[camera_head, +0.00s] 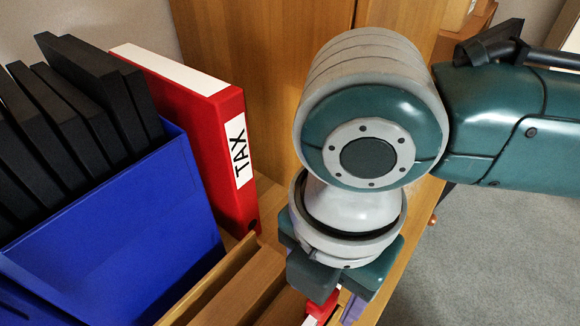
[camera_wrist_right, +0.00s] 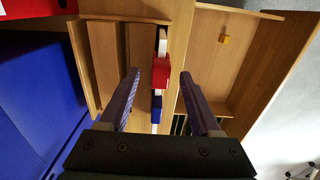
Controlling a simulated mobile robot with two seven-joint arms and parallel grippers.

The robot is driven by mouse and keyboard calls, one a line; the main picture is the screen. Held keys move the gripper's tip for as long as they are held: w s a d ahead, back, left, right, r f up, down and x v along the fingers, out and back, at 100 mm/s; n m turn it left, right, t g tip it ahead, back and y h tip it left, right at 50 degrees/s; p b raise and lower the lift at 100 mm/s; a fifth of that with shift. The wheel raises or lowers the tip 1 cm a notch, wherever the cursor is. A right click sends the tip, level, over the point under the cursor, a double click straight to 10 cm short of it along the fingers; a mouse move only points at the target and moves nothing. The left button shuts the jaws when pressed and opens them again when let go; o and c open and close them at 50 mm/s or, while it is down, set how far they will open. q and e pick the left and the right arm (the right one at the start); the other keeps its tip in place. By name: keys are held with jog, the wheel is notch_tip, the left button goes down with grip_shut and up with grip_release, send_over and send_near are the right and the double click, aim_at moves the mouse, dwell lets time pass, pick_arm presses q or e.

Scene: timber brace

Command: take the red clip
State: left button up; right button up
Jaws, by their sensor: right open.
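The red clip (camera_wrist_right: 161,72) shows in the right wrist view as a small red block at the edge of a wooden strip. In the head view a small red piece (camera_head: 321,306) shows just below my right gripper (camera_head: 335,306), mostly hidden by it. In the right wrist view my right gripper (camera_wrist_right: 160,76) is open, with its two purple fingers apart on either side of the red clip in the picture. Nothing is held between them; how far the tips are from the clip is hard to tell. My left gripper is not in view.
A blue block (camera_wrist_right: 157,106) and white pieces (camera_wrist_right: 163,42) line up with the red clip. A red TAX binder (camera_head: 212,140) and a blue box (camera_head: 130,240) with black folders (camera_head: 85,95) stand at the left.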

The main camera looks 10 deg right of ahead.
notch_tip(320, 180, down, 3)
jog(key=shift+s+b, duration=0.1)
jog(key=shift+b, duration=0.45)
jog(key=shift+r, duration=0.1)
jog(key=shift+c, duration=0.2)
grip_shut()
